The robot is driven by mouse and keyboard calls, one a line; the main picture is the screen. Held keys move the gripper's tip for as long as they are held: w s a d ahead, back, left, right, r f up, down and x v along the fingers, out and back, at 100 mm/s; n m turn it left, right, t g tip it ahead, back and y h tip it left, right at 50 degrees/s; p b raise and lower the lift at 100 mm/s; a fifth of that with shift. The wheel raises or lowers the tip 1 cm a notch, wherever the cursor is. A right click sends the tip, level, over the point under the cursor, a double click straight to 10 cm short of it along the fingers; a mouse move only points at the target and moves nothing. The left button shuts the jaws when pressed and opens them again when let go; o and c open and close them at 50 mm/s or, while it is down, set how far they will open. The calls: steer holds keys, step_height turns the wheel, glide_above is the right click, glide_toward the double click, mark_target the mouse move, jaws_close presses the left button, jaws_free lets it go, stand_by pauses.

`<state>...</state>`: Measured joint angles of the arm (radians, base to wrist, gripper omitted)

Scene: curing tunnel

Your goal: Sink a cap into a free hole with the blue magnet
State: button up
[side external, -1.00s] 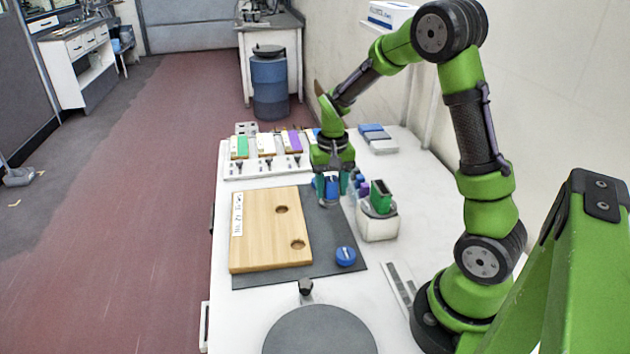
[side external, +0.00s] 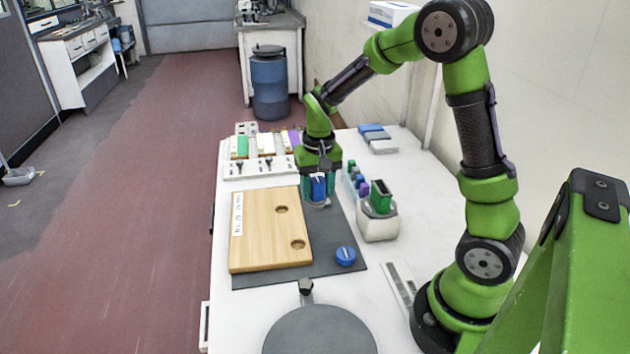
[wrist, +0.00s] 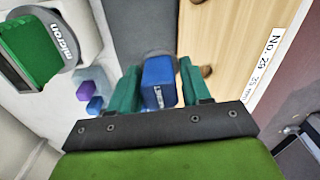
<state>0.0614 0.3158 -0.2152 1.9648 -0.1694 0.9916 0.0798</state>
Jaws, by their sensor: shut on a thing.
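My gripper (side external: 318,192) is shut on the blue magnet (wrist: 158,84), a blue block upright between its green fingers. A greyish round piece (wrist: 158,54) shows at the magnet's far end in the wrist view, perhaps a cap; I cannot tell if it is stuck on. The wooden board (side external: 262,235) lies on a dark mat (side external: 335,225). The board has two visible round holes, one upper (side external: 281,209) and one lower (side external: 298,244). My gripper is above the mat at the board's upper right corner. Part of a hole (wrist: 206,71) shows beside the magnet in the wrist view.
A blue round piece (side external: 345,256) sits on the mat's lower right. A green block (side external: 380,196) stands in a white holder (side external: 378,227), right of the mat, with small blue and purple pieces behind it. A rack with coloured labels (side external: 258,168) stands at the back. A grey disc (side external: 320,333) is in front.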

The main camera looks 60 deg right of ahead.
steer(key=a+r+n, duration=0.3)
steer(key=a, duration=0.6)
steer(key=shift+s+f, duration=0.2)
steer(key=shift+f, duration=1.5)
steer(key=shift+s+f, duration=0.2)
steer(key=shift+f, duration=1.45)
steer(key=shift+f, duration=0.95)
step_height(320, 180, up, 7)
stand_by(1.1)
